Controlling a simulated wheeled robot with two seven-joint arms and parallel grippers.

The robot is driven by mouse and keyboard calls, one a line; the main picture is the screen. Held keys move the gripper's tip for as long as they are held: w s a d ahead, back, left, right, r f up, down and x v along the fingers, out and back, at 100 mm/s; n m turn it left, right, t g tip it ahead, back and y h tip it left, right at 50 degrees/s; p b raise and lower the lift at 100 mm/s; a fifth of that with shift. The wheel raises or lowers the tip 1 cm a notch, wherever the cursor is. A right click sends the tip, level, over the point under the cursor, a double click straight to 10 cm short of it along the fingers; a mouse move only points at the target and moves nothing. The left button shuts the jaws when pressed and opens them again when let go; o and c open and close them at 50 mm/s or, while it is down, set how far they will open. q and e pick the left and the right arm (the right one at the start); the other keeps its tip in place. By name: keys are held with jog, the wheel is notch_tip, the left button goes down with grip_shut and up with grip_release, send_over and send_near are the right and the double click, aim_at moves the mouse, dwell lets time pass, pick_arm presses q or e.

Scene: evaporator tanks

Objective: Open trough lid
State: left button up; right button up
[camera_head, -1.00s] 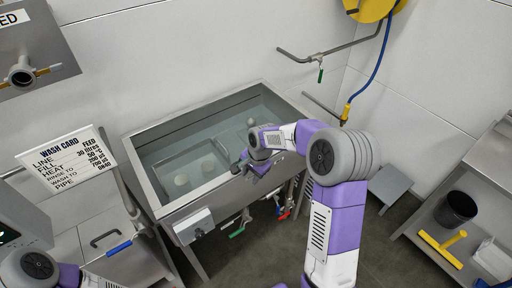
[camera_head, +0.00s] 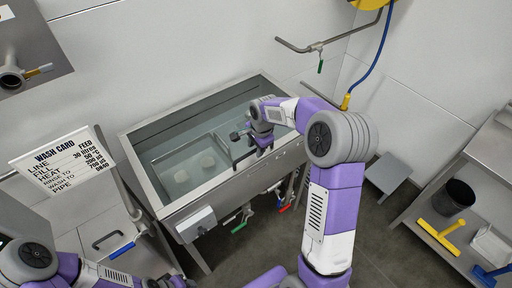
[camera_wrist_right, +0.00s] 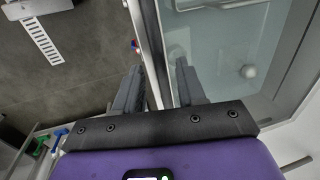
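The steel trough (camera_head: 170,207) stands against the back wall, with a pale, clear-looking surface (camera_head: 190,140) inside its rim. I cannot tell whether this surface is a clear lid or water. My right gripper (camera_head: 249,146) is over the trough's front rim, right of its middle. In the right wrist view its two fingers (camera_wrist_right: 157,88) are apart, with the long steel front edge (camera_wrist_right: 152,45) running between them. No clear grip on the edge shows. My left arm is at the bottom left of the head view; its gripper is too cut off to read.
Valves with green and red handles (camera_head: 283,208) hang under the trough's front. A wash card (camera_head: 65,160) stands at the left. A blue-handled steel box (camera_head: 108,246) is left of the trough. A rack with a black bucket (camera_head: 453,197) stands right. A blue hose (camera_head: 376,60) hangs behind.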

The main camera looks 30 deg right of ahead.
jog(key=shift+f, duration=0.15)
grip_shut()
dwell(0.4)
